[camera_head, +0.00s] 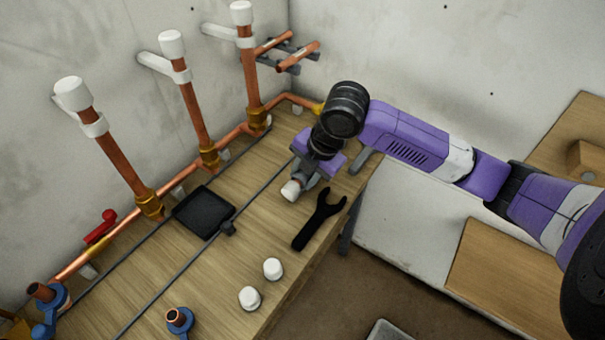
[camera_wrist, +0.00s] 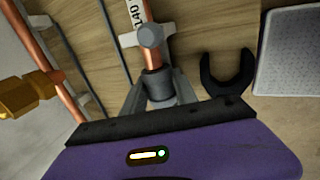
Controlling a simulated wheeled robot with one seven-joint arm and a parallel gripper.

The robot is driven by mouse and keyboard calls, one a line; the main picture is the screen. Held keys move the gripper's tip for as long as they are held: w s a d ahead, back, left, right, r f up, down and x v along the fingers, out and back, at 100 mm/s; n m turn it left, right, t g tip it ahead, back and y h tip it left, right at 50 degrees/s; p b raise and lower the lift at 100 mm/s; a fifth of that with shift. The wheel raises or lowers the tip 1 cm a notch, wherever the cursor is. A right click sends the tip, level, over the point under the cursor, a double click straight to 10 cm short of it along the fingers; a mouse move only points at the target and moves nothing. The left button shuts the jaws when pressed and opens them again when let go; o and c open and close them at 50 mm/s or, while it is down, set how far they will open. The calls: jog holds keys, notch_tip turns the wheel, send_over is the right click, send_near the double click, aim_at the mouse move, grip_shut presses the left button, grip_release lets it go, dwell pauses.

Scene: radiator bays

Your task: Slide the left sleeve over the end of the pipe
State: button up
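My gripper (camera_head: 304,182) is low over the right end of the wooden bench, with a white rounded piece (camera_head: 290,190) at its fingertips. In the wrist view my gripper's fingers (camera_wrist: 157,88) stand on either side of a dark grey collar. A copper pipe (camera_wrist: 148,10) with a white label lies in line beyond it, with a round grey part across it. Whether the fingers press on anything is unclear. Two white sleeve-like pieces, a left one (camera_head: 250,298) and a right one (camera_head: 272,268), stand near the bench's front edge. Which sleeve is meant is unclear.
Three white-topped copper risers (camera_head: 118,165) stand along the wall. A dark wrench (camera_head: 320,218) lies beside my gripper and shows in the wrist view (camera_wrist: 228,85). A black tray (camera_head: 204,212), a red-handled valve (camera_head: 101,227) and a blue clamp (camera_head: 180,322) around copper occupy the bench.

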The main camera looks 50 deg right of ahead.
jog(key=shift+d+b, duration=0.3)
jog(key=shift+d, duration=0.9)
jog(key=o, duration=1.1)
jog(key=shift+d, duration=0.1)
jog(key=shift+o, duration=0.2)
jog(key=p+v, duration=0.4)
jog(key=v, duration=0.3)
